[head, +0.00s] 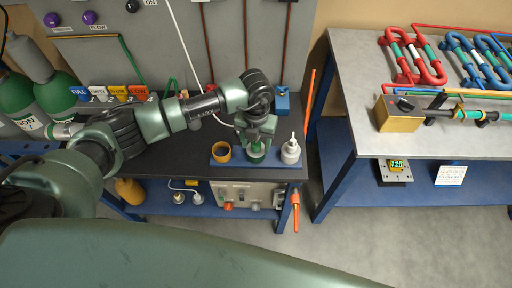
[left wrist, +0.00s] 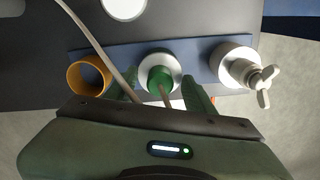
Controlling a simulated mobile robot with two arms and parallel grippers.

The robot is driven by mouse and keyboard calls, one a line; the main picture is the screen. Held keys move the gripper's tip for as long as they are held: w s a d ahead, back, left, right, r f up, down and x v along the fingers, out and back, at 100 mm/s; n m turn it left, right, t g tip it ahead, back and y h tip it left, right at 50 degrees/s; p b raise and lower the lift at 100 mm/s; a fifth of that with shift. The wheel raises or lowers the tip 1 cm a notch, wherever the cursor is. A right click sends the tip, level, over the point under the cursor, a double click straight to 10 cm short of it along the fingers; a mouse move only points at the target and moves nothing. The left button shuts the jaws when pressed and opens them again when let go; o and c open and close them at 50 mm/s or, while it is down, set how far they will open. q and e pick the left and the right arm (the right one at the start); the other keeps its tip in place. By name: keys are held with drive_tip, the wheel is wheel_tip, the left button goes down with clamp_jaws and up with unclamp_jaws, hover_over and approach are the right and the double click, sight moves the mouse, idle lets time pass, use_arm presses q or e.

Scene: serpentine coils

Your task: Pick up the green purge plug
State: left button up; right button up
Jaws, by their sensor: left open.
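The green purge plug (left wrist: 158,79) shows in the left wrist view, in a round white surround on a blue strip (left wrist: 205,75). My left gripper (left wrist: 162,86) is open, with one green finger on either side of the plug; I cannot tell whether they touch it. In the head view the left gripper (head: 257,146) points down over the plug (head: 256,154), which it partly hides. My right gripper is in neither view.
An orange ring (head: 221,152) stands left of the plug and a white valve-like fitting (head: 290,150) right of it, both close. A pale hose (left wrist: 95,45) crosses near the ring. The dark bench (head: 180,145) has free room further left.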

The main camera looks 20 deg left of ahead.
use_arm(q)
clamp_jaws()
